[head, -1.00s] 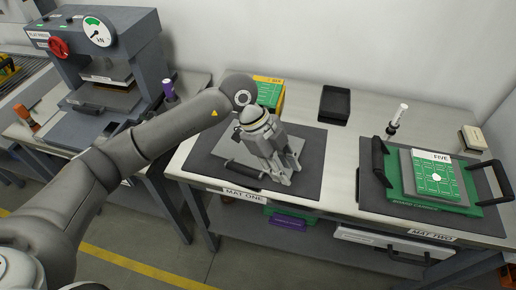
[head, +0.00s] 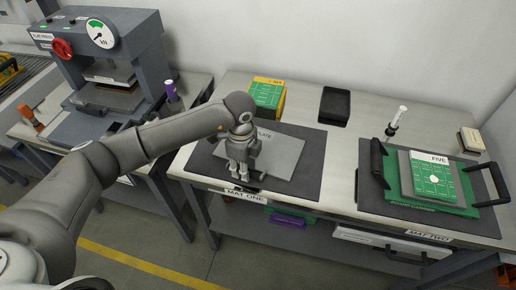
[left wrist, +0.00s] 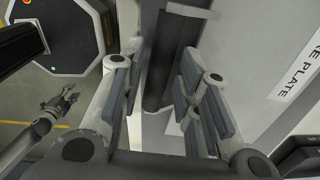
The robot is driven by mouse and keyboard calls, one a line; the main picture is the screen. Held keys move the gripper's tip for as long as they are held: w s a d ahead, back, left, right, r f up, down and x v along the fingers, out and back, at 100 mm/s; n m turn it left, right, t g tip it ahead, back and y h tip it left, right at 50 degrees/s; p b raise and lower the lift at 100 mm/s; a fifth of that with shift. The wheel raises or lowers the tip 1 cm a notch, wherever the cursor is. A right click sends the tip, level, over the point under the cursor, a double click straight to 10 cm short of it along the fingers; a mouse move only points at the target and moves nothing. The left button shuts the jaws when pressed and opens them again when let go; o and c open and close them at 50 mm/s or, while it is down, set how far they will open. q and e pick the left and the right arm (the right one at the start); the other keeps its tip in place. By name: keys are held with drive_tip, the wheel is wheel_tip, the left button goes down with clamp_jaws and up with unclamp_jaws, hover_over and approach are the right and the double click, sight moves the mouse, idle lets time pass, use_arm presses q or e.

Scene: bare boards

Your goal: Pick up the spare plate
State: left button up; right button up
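The spare plate (head: 278,157) is a flat grey plate lying on the dark mat labelled MAT ONE (head: 308,180). In the left wrist view its label (left wrist: 303,62) reads "RE PLATE"; the rest is cut off. A dark handle bar (left wrist: 168,60) runs along the plate's near edge. My left gripper (head: 243,176) points down over this edge and hides part of plate and handle. In the left wrist view its fingers (left wrist: 160,105) are apart, with the bar between them and gaps visible. My right gripper (left wrist: 62,100) is small at the left of that view, away from the bench.
A press (head: 105,75) stands left. A green-and-yellow box (head: 267,95) and black tray (head: 334,106) stand behind the mat. A white-topped tool (head: 396,118) stands between.

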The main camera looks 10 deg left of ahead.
use_arm(q)
drive_tip(key=shift+f, duration=1.25)
clamp_jaws()
drive_tip(key=shift+w+r, duration=0.1)
drive_tip(key=shift+r, duration=0.1)
